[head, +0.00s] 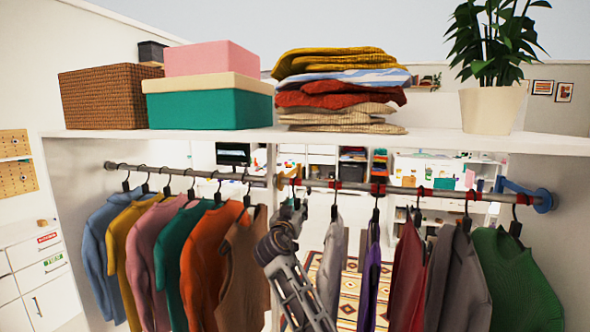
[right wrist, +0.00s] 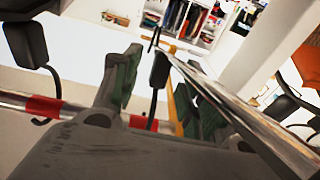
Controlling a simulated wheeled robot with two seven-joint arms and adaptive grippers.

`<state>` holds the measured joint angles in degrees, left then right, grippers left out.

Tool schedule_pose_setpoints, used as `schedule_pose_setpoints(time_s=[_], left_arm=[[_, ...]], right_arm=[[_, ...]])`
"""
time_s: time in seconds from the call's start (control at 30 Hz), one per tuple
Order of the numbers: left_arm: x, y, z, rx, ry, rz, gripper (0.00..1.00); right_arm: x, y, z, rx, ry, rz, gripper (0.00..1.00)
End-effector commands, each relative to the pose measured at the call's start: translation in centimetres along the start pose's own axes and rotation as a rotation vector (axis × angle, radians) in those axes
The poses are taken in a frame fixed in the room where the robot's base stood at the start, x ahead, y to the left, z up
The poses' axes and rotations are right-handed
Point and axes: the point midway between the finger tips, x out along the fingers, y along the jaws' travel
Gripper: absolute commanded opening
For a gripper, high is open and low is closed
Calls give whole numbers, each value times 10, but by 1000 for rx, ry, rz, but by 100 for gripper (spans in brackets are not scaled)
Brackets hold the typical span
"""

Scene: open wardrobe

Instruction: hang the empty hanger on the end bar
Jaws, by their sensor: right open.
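The metal rail (head: 440,191) runs under the shelf, with red bands and a blue bracket (head: 540,200) at its right end. My right gripper (head: 293,207) is raised just below the rail, left of the pale grey garment (head: 332,265). It is open. In the right wrist view a black hanger hook and neck (right wrist: 158,70) show between its two finger pads, near the rail (right wrist: 85,110) and a red band (right wrist: 42,107). I cannot tell whether the fingers touch the neck. No bare hanger body shows clearly, so I cannot tell which hanger is empty. My left gripper is not in view.
Several garments hang left, ending in a brown vest (head: 242,265) close to my gripper. Purple (head: 371,275), red (head: 407,280), grey and green (head: 513,280) garments hang right. The shelf (head: 430,139) above carries boxes, folded clothes and a plant. Rail gaps show between the right-hand hooks.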

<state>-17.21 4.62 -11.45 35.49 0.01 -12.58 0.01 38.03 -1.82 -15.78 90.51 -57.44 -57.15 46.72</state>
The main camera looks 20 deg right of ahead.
Motion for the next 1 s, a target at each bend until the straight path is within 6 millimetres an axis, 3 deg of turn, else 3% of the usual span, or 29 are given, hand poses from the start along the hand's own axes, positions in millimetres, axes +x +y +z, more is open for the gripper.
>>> schedule_pose_setpoints(time_s=[0.7, 1.0], left_arm=[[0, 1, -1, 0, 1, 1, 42], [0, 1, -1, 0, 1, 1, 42]], right_arm=[[-88, 0, 1, 1, -3, -1, 43], [-107, 0, 1, 1, -2, 0, 43]])
